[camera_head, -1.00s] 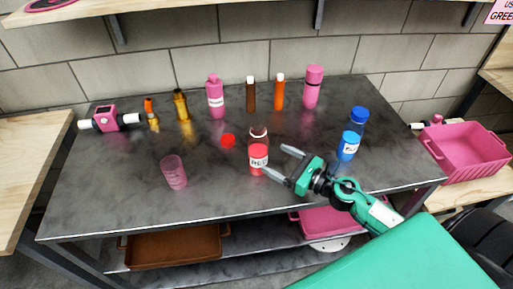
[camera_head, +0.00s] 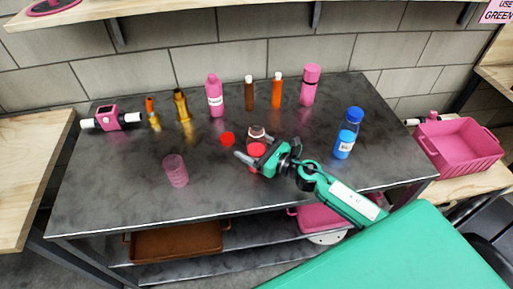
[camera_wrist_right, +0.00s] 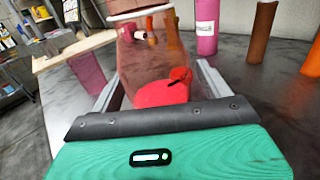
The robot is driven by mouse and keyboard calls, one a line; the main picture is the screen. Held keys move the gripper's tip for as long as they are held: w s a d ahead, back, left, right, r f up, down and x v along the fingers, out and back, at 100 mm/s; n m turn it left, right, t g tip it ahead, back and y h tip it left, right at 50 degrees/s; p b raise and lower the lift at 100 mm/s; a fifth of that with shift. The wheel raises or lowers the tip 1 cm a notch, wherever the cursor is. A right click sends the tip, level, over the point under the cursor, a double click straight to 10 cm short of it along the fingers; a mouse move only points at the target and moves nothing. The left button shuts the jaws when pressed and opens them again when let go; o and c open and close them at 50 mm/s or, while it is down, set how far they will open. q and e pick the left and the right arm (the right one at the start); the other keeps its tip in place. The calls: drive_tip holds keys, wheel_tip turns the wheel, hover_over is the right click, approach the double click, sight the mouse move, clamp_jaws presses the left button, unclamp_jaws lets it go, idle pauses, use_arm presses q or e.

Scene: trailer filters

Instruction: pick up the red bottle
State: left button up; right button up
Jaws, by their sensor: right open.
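The red bottle (camera_head: 257,150) stands upright on the dark table, clear-walled with red contents. A red cap (camera_head: 227,139) lies on the table just left of it. My right gripper (camera_head: 262,152) is open, with its fingers on either side of the bottle. In the right wrist view the bottle (camera_wrist_right: 150,65) fills the space between the two fingers, close to the palm. In the head view the gripper hides part of the bottle's lower body and label. My left gripper is not in view.
A pink cup (camera_head: 175,170) stands left of the bottle and a blue-capped bottle (camera_head: 347,133) to the right. Pink bottles (camera_head: 215,95), brown and orange tubes (camera_head: 277,90) and amber bottles (camera_head: 182,105) stand along the back. A pink bin (camera_head: 460,143) sits at far right.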

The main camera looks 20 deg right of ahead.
drive_tip(key=shift+c, duration=0.5)
drive_tip(key=c, duration=1.2)
drive_tip(key=shift+o, duration=0.2)
drive_tip(key=shift+r, duration=0.15)
